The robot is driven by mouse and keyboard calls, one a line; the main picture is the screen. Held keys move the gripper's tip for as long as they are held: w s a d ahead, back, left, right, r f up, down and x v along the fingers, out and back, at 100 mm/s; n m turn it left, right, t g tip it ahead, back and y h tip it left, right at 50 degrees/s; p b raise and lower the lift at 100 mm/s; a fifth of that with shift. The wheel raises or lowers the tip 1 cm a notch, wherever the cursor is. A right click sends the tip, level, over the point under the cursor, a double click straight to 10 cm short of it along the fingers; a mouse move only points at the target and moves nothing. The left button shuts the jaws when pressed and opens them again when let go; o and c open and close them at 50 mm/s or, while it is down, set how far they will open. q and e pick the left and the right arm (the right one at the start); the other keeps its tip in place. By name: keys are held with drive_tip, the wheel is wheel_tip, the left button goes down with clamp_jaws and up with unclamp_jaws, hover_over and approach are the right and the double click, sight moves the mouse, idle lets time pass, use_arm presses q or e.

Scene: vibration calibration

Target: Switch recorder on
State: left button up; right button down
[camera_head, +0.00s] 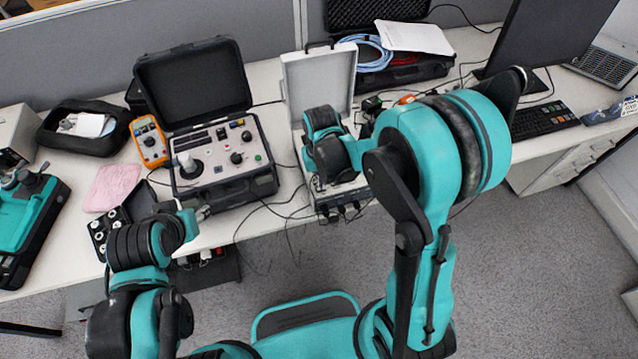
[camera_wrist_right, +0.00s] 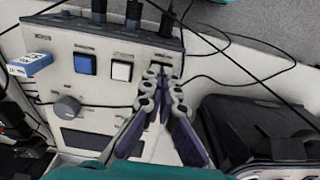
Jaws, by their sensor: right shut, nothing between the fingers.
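The recorder, a light-grey cased unit with its lid (camera_head: 318,82) raised, stands mid-table in the head view; my right arm hides most of its panel. In the right wrist view its panel (camera_wrist_right: 110,105) shows a blue button (camera_wrist_right: 85,64), a white button (camera_wrist_right: 122,70), a knob (camera_wrist_right: 67,107) and a blue plugged-in stick (camera_wrist_right: 30,65). My right gripper (camera_wrist_right: 161,70) is shut and empty, its tips over the panel's right end beside the white button, by a small dark switch partly hidden by them. Contact is unclear. My left gripper (camera_head: 202,213) is near the black case's front corner; its fingers are unclear.
An open black instrument case (camera_head: 222,165) stands left of the recorder, close beside my right gripper. Cables plug into the recorder's edge and trail over the table front. An orange multimeter (camera_head: 149,141), a pink cloth (camera_head: 112,187) and a keyboard (camera_head: 540,118) lie farther off.

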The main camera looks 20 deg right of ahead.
drive_tip(key=shift+f, duration=0.15)
drive_tip(key=shift+r+p, duration=2.55)
drive_tip(key=shift+r, duration=1.05)
drive_tip(key=s+d+r+t+b, duration=0.1)
drive_tip(key=s+d+r+t, duration=0.1)
drive_tip(key=s+r, duration=0.3)
drive_tip(key=s+d+r+t+b, duration=0.1)
drive_tip(key=s+d+r+t, duration=0.1)
drive_tip(key=s+r+t, duration=0.3)
drive_tip(key=shift+s+d+r+b, duration=0.15)
drive_tip(key=shift+d+r+b, duration=0.25)
drive_tip(key=shift+r, duration=0.35)
